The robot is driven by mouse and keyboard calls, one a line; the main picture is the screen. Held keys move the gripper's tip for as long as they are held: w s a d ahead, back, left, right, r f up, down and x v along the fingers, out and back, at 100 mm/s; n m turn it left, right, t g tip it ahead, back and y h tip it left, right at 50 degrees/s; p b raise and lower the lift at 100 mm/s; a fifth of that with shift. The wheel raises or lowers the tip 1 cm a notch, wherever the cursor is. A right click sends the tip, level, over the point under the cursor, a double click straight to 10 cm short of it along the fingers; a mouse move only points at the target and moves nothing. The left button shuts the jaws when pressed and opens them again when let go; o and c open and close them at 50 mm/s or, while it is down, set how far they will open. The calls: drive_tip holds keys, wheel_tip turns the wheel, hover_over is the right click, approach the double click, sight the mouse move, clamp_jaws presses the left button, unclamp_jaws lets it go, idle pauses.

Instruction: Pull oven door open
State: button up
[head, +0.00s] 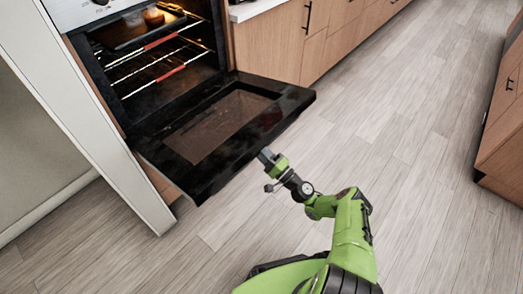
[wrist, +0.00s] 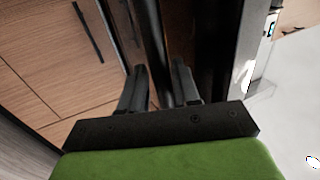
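The oven door (head: 292,104) is black with a dark glass pane. In the head view it is swung down, lying nearly flat in front of the lit oven (head: 155,65). My gripper (head: 265,155) is at the outer edge of the door. In the wrist view the two fingers of my gripper (wrist: 159,72) stand apart, with a dark bar (wrist: 156,40), probably the door handle, running between them. A gap shows beside the left finger, so they do not look closed on it. In the head view the handle is hidden.
Inside the oven are wire racks (head: 160,68) with red front strips and a dark tray (head: 130,38) holding food. Wooden drawers (head: 300,45) stand right of the oven, and another cabinet (head: 505,120) at far right. A white panel (head: 85,115) stands at left. The wooden floor (head: 400,160) between is clear.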

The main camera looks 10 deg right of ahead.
drive_tip(key=shift+o, duration=0.7)
drive_tip(key=shift+w+a+f, duration=0.15)
drive_tip(key=shift+f, duration=0.05)
drive_tip(key=shift+r, duration=0.1)
drive_tip(key=shift+d, duration=0.25)
drive_tip(key=s+d+f, duration=0.1)
drive_tip(key=s+d, duration=0.3)
drive_tip(key=s, duration=0.3)
drive_tip(key=s+d+p, duration=0.1)
drive_tip(key=s+d, duration=0.4)
drive_tip(key=s, duration=0.2)
drive_tip(key=shift+d+f, duration=0.3)
drive_tip(key=shift+f, duration=0.1)
drive_tip(key=shift+o, duration=0.2)
